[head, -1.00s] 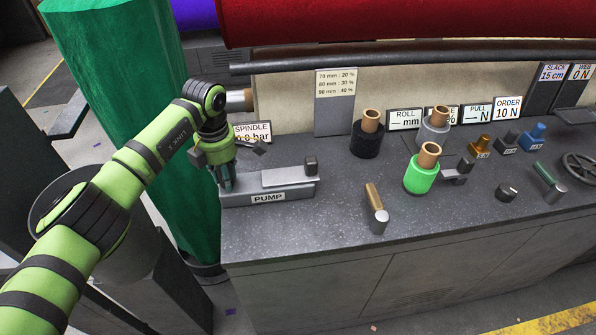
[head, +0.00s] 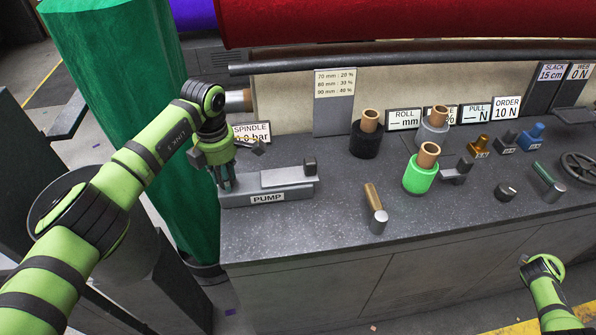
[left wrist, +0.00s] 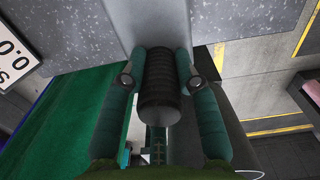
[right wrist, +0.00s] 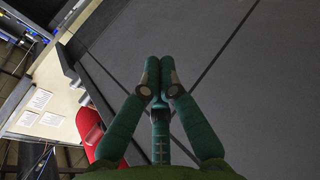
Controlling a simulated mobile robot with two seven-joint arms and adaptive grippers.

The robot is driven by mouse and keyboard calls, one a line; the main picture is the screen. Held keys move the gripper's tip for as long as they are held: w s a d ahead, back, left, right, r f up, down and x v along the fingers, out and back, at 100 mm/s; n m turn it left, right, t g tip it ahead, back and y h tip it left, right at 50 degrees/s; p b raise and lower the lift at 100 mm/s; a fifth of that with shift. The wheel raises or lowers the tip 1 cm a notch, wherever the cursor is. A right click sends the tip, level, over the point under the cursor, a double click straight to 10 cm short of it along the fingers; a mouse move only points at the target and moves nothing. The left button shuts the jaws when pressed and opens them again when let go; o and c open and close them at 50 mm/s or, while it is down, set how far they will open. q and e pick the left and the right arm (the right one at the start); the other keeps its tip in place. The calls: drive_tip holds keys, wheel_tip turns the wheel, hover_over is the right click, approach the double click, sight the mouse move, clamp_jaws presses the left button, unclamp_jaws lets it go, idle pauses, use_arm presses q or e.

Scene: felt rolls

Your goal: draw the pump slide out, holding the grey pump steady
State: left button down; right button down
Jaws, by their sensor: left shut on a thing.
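The grey pump (head: 268,188), with a PUMP label on its front, sits at the left end of the counter. Its pale flat slide (head: 283,177) lies along the top, with a dark upright block (head: 310,166) at the right end. My left gripper (head: 226,184) is at the pump's left end, pointing down. In the left wrist view its fingers are closed on both sides of a black ribbed grip (left wrist: 158,88) of the pump. My right gripper (right wrist: 155,92) has its fingertips together with nothing between them. The right arm shows at the lower right of the head view, away from the pump.
A small lever with a tan handle (head: 373,197) stands right of the pump. The counter front (head: 300,225) is clear. A green felt roll (head: 130,130) stands left.

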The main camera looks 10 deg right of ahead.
drive_tip(key=w+d+r+m+h, duration=0.15)
drive_tip(key=d+r, duration=0.25)
drive_tip(key=r, duration=0.5)
drive_tip(key=w+d+r+m+h, duration=0.1)
drive_tip(key=w+d+r+m, duration=0.1)
drive_tip(key=d+r, duration=0.5)
drive_tip(key=w+d+r+m+h, duration=0.1)
drive_tip(key=d+r+m+h, duration=0.1)
drive_tip(key=r, duration=0.9)
drive_tip(key=w+a+r+m, duration=0.2)
drive_tip(key=w+r+m, duration=0.1)
drive_tip(key=w+r, duration=0.3)
drive_tip(key=w+a+r+m+t+y, duration=0.2)
drive_tip(key=w+a+t+y, duration=0.15)
drive_tip(key=w+a, duration=0.75)
drive_tip(key=w+a+f+n+t+y, duration=0.1)
drive_tip(key=w+a+y, duration=0.3)
drive_tip(key=w+a, duration=0.75)
drive_tip(key=w+a+f+n+t+y, duration=0.15)
drive_tip(key=w+a+y, duration=0.25)
drive_tip(key=a, duration=1.4)
drive_tip(key=n+g+y, duration=0.5)
drive_tip(key=n+g, duration=0.1)
hover_over(294, 173)
drive_tip(key=s, duration=0.1)
drive_tip(key=f, duration=0.2)
drive_tip(key=shift+d+f, duration=0.2)
drive_tip(key=shift+f, duration=1.85)
drive_tip(key=shift+d+f, duration=0.15)
drive_tip(key=shift+f, duration=1.85)
